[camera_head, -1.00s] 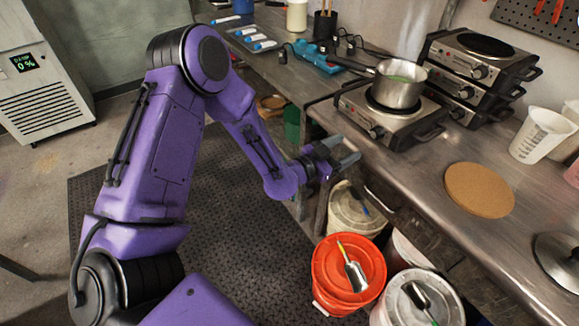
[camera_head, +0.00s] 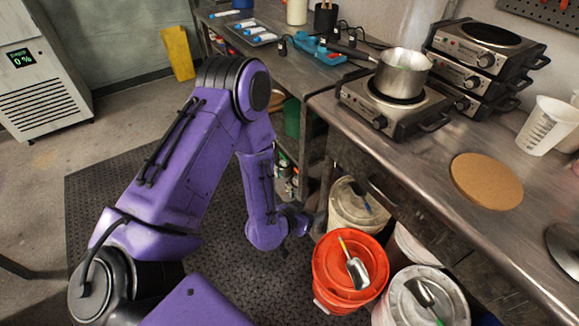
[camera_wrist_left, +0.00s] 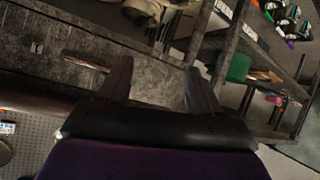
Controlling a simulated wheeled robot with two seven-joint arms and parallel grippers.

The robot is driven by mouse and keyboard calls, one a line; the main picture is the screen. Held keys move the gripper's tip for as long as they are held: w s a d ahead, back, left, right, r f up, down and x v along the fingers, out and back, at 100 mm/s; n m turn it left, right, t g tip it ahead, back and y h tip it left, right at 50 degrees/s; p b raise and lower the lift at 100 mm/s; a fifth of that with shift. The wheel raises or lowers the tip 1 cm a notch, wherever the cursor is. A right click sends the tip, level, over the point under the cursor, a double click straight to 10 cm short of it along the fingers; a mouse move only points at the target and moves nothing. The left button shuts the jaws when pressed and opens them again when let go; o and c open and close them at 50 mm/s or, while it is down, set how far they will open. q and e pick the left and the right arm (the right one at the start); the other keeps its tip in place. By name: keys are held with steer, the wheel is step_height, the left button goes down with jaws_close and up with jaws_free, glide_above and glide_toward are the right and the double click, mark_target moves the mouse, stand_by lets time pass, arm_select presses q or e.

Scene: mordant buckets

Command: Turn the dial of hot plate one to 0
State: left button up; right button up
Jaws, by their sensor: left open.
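A hot plate (camera_head: 412,124) stands on the steel counter with a metal saucepan (camera_head: 402,72) on it. Its dial (camera_head: 380,122) is on the front face; its setting is too small to read. More hot plates (camera_head: 472,70) are stacked behind it to the right, each with a front dial. I cannot tell by a label which is hot plate one. My left gripper (camera_head: 312,222) hangs below the counter's front edge, beside the buckets and apart from the dial. In the left wrist view its two fingers (camera_wrist_left: 160,85) are spread and empty. My right gripper is not in view.
An orange bucket (camera_head: 325,272) and white-lidded buckets stand on the floor under the counter front (camera_head: 430,190). A cork mat (camera_head: 486,181) and a measuring jug (camera_head: 546,126) are on the counter. Blue-capped tubes lie on the far bench.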

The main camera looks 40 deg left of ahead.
arm_select(q)
steer(key=s+a+f+n+g+y+b, duration=0.1)
steer(key=s+f+n+g, duration=0.1)
steer(key=s+f, duration=0.4)
steer(key=shift+s+a+f+g+y, duration=0.2)
steer(key=shift+s+g+y, duration=0.1)
steer(key=shift+s, duration=0.2)
